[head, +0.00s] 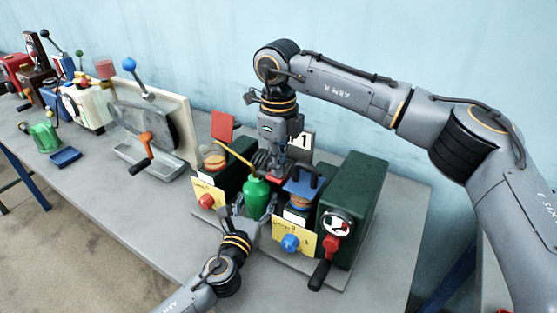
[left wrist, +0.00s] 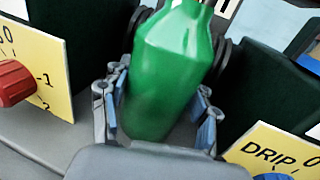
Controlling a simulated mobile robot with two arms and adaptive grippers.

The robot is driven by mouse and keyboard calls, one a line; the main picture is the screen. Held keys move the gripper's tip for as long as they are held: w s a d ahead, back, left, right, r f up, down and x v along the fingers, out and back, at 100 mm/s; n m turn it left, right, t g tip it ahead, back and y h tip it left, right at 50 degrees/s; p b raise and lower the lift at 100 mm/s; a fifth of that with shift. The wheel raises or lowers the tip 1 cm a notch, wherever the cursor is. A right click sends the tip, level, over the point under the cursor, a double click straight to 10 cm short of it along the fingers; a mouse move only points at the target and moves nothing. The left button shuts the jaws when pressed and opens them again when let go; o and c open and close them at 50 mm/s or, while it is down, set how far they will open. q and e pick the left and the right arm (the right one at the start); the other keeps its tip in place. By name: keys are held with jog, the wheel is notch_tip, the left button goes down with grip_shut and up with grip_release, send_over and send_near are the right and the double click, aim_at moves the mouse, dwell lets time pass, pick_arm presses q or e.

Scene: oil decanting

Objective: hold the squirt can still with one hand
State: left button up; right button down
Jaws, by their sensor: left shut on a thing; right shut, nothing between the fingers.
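The green squirt can (head: 257,199) stands between two dark green housings, its thin yellow spout reaching up and left. My left gripper (head: 252,212) is shut on the can's body. The left wrist view shows the can (left wrist: 168,75) with a finger of the left gripper (left wrist: 158,112) on each side. The can looks roughly upright; its base is partly hidden by the gripper. My right gripper (head: 275,170) points down just behind the can. It is shut and empty, close above a red part whose shape is mostly hidden.
Around the can are a red knob (head: 206,201), a blue knob (head: 290,243), a blue-lidded jar (head: 303,188) and a dark green box (head: 358,205) with a red-and-black crank. Further left stand a grey wheel with an orange handle (head: 145,139) and a green can (head: 45,137).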

jog(key=shift+s+d+f+t+y, duration=0.3)
jog(key=shift+d+f+t+y, duration=0.25)
jog(key=shift+y, duration=0.35)
jog(key=shift+s+f, duration=0.1)
jog(key=shift+f, duration=0.35)
jog(key=shift+r, duration=0.8)
notch_tip(320, 180, up, 14)
jog(key=shift+s+d, duration=0.15)
jog(key=shift+d, duration=0.1)
dwell(1.2)
